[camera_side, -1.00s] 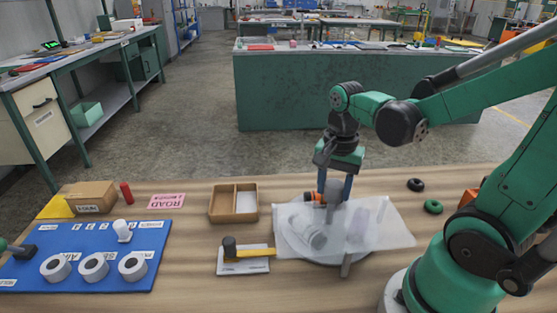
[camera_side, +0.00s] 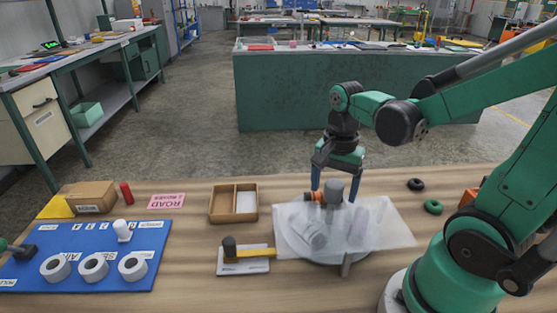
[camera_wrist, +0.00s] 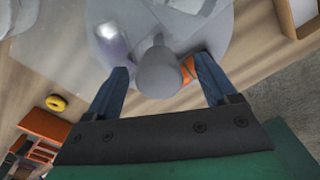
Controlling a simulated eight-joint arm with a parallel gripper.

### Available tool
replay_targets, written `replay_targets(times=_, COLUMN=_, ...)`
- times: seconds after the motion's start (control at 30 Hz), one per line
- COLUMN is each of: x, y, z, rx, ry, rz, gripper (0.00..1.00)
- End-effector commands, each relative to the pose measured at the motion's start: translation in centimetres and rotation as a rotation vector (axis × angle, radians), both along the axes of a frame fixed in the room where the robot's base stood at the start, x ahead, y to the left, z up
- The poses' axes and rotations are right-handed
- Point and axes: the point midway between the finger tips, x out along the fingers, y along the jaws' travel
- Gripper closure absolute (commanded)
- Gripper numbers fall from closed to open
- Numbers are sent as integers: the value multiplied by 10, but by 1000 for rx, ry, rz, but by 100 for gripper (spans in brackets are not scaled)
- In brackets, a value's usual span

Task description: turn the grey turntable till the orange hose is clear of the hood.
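The grey turntable (camera_side: 325,260) is a round disc on the bench, largely under a translucent hood (camera_side: 398,232). It also shows in the wrist view (camera_wrist: 205,22). A grey upright post (camera_side: 334,188) stands at its back edge. The orange hose (camera_side: 314,197) shows as a short orange piece beside the post, at the hood's back edge; in the wrist view it lies between post and right finger (camera_wrist: 187,70). How far the hood covers it is unclear. My gripper (camera_side: 334,192) is open, its blue fingers either side of the post (camera_wrist: 158,68), with visible gaps.
Grey cylinders (camera_side: 312,234) show blurred through the hood. Black and green rings (camera_side: 433,207) lie to the right. A blue board (camera_side: 80,245) is at far left.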

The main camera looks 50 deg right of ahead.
Motion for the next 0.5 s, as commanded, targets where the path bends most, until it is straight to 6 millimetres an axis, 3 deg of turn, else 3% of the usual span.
replay_targets(times=0.27, x=0, y=0, z=6, rx=2, ry=1, rz=1, gripper=21)
replay_targets(times=0.5, x=0, y=0, z=32, rx=1, ry=1, rz=0, gripper=21)
